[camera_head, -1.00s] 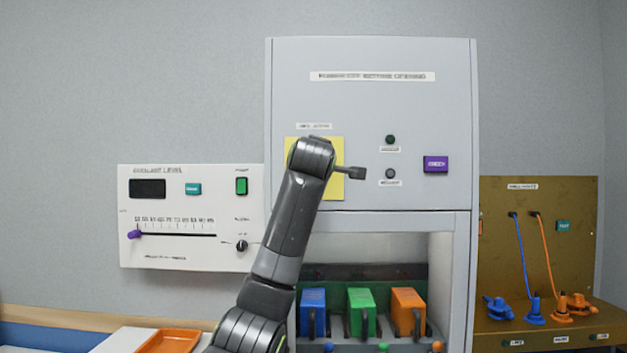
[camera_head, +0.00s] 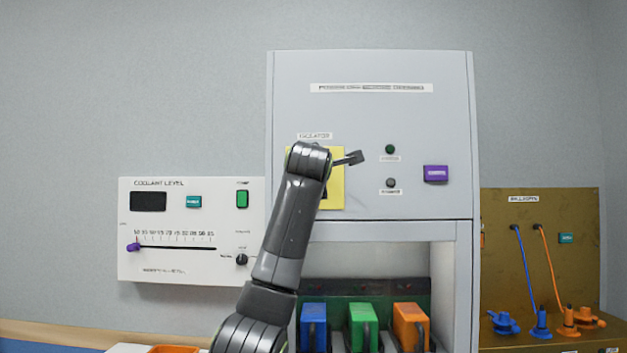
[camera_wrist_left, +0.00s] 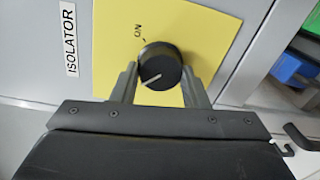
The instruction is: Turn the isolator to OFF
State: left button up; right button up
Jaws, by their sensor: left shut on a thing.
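The isolator is a round black knob (camera_wrist_left: 160,62) on a yellow plate (camera_wrist_left: 205,30). In the left wrist view its white pointer line aims to the lower left, away from the "ON" mark at its upper left. No "OFF" mark shows; the gripper body covers the lower part of the plate. My left gripper (camera_wrist_left: 159,72) is shut on the knob, one finger on each side. In the head view my left wrist hides the knob, and only part of the yellow plate (camera_head: 338,185) shows. My right gripper is in neither view.
The grey cabinet (camera_head: 290,85) carries two small lamps and a purple button (camera_head: 436,174). Below are blue, green and orange blocks (camera_head: 411,325). A coolant panel (camera_head: 160,270) is at left, a brown board with cables (camera_head: 580,210) at right.

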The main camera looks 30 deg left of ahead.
pick_arm(q)
jog(key=shift+f, duration=0.1)
jog(key=o, duration=1)
jog(key=shift+s, duration=0.1)
jog(key=b+v, duration=0.5)
jog(key=v, duration=1.2)
jog(key=shift+d+b, duration=0.2)
jog(key=shift+b, duration=0.15)
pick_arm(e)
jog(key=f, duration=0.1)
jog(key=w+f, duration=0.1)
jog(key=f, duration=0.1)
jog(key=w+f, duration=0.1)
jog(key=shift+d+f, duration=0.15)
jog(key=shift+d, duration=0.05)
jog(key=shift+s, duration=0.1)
